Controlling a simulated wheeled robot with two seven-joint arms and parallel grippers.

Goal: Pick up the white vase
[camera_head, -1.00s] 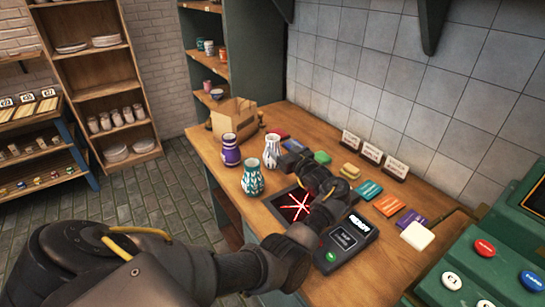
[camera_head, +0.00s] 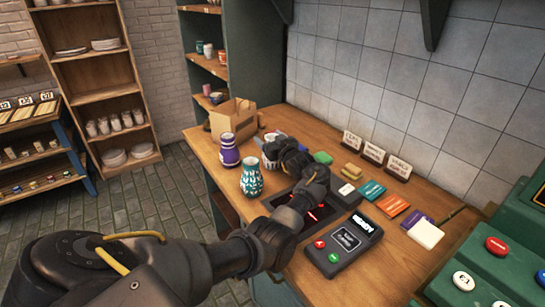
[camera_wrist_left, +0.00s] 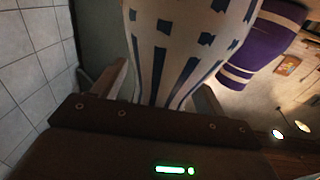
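The white vase (camera_head: 268,162) with blue marks stands on the wooden counter, mostly hidden behind my left gripper (camera_head: 276,148) in the head view. In the left wrist view the white vase (camera_wrist_left: 178,50) fills the upper middle, its narrower part between the two spread fingers (camera_wrist_left: 160,92). The fingers lie on either side of it; firm contact on both sides does not show. My left gripper looks open around the vase. My right gripper is in neither view.
A teal patterned vase (camera_head: 251,180) stands just in front, and a purple vase (camera_head: 229,150) to the left. A cardboard box (camera_head: 233,117) is behind them.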

